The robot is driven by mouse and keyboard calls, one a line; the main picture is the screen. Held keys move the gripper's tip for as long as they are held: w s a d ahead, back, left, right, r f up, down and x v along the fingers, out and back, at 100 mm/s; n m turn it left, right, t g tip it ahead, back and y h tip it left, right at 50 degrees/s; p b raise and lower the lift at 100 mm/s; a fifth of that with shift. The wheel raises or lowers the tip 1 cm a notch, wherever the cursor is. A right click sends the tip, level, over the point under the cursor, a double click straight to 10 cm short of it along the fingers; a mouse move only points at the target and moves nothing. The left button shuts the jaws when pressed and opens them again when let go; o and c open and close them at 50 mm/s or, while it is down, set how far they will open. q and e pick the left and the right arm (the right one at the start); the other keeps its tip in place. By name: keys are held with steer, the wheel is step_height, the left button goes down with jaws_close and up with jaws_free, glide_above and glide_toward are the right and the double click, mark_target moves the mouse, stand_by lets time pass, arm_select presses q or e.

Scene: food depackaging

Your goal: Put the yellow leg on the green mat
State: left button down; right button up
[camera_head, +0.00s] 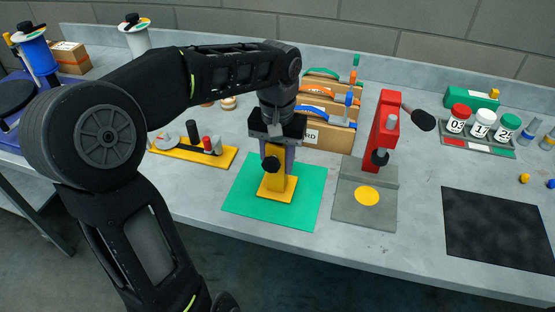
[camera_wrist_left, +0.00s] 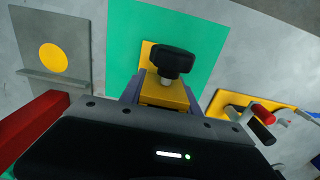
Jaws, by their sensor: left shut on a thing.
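The yellow leg (camera_head: 275,188) has a square foot plate and a black knob on its side. It stands upright over the green mat (camera_head: 308,212), and its foot looks to be on or just above the mat. My left gripper (camera_head: 276,155) is shut on the upper part of the leg from above. In the left wrist view the leg (camera_wrist_left: 165,95) sits between the fingers, with the black knob in front and the green mat (camera_wrist_left: 120,45) behind it. My right gripper is not in view.
A grey plate with a yellow disc (camera_head: 367,196) and a red post (camera_head: 384,125) stands right of the mat. A yellow tray with tools (camera_head: 222,160) lies to its left. Cardboard boxes (camera_head: 325,135) stand behind. A black mat (camera_head: 495,228) lies at right.

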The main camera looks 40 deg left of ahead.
arm_select(q)
steer(key=c, duration=0.9)
jaws_free()
steer(key=shift+f, duration=0.1)
steer(key=shift+r, duration=0.5)
step_height(320, 180, up, 4)
steer(key=shift+r, duration=0.1)
step_height(320, 180, up, 7)
steer(key=p, duration=0.6)
steer(key=shift+r, duration=0.15)
